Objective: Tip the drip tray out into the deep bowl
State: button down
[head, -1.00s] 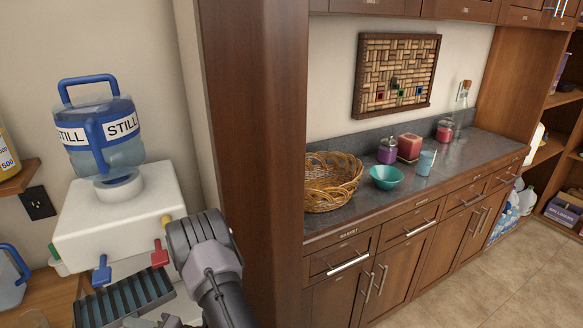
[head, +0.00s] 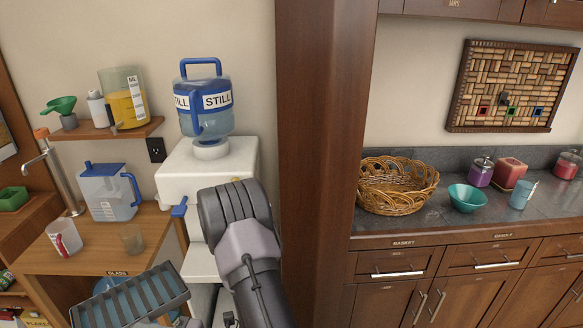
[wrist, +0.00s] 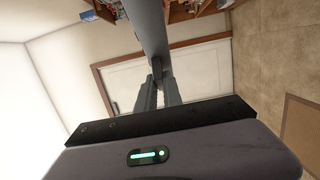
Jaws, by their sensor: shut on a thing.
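The drip tray (head: 135,298) is a dark, slatted rectangular tray at the bottom left of the head view, held in the air left of the white dispenser and slightly tilted in the picture. My gripper (wrist: 157,72) is shut on the tray, of which a grey strip (wrist: 145,25) shows in the wrist view. The fingers are hidden behind my arm or below the frame in the head view. A teal bowl (head: 467,198) sits on the grey counter at the right, far from the tray. A bluish round thing (head: 108,284) lies partly hidden behind the tray; I cannot tell what it is.
The white dispenser (head: 175,165) carries a large STILL bottle (head: 207,122). A wooden counter (head: 90,248) at left holds a jug (head: 108,195) and two cups. A brown post (head: 322,150) divides it from the counter with the wicker basket (head: 400,202).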

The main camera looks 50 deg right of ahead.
aim_at(465, 199)
jog(key=k+u, duration=0.1)
jog(key=k, duration=0.4)
jog(key=k+l+z, duration=0.15)
jog(key=z, duration=0.7)
